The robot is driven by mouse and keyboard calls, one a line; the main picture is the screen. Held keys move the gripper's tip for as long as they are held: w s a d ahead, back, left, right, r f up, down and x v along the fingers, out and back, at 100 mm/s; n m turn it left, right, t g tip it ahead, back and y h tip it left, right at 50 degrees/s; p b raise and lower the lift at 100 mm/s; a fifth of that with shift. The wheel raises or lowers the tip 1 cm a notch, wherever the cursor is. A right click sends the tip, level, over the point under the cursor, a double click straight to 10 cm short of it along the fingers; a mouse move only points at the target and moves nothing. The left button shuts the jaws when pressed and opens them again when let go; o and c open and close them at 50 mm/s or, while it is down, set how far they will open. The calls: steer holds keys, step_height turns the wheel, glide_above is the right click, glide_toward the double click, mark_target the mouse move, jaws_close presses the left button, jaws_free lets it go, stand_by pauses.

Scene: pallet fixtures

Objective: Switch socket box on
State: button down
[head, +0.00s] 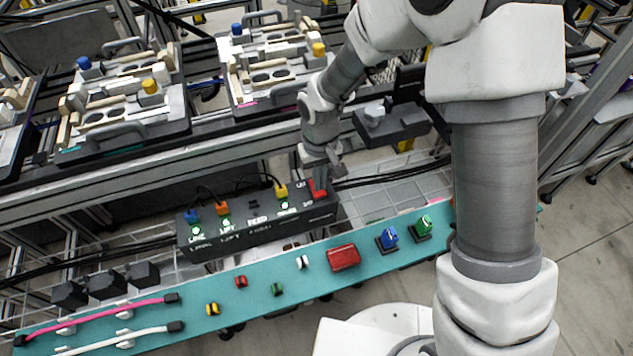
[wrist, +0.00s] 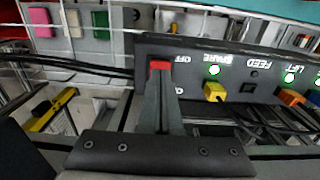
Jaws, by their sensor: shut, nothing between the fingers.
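The socket box (head: 240,235) is a long black box behind the teal shelf in the head view, and it also shows upside down in the wrist view (wrist: 239,66). Its red switch (head: 319,189) is at the right end. My gripper (head: 322,168) is shut and empty, pointing down at that switch. In the wrist view its fingertips (wrist: 160,76) are right at the red switch (wrist: 160,65) and partly hide it; I cannot tell contact or the switch's position. Blue (head: 192,215), orange (head: 222,210) and yellow (head: 281,191) plugs sit in sockets with green lights beside them. The FEED socket has no plug.
A teal shelf (head: 265,310) in front carries small coloured parts, a red block (head: 343,257), blue (head: 387,237) and green (head: 422,226) knobs, and cables. Pallet fixtures (head: 110,115) stand on the conveyor behind. Black cables (head: 385,178) run right of the box.

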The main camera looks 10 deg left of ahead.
step_height(320, 180, up, 6)
steer(key=p, duration=0.3)
steer(key=shift+f, duration=0.15)
stand_by(0.5)
steer(key=s+d+r+m+t+p, duration=0.1)
steer(key=d+r+p, duration=0.1)
steer(key=d+r, duration=0.65)
steer(key=d+r+m+t+p, duration=0.15)
steer(key=d+r, duration=0.35)
steer(key=r, duration=0.6)
steer(key=s+d+r+m+t+p, duration=0.2)
steer(key=s+d+r+m+t, duration=0.1)
steer(key=s+d+r, duration=0.7)
steer(key=s+r, duration=0.2)
steer(key=shift+s+m, duration=0.35)
steer(key=shift+s, duration=0.05)
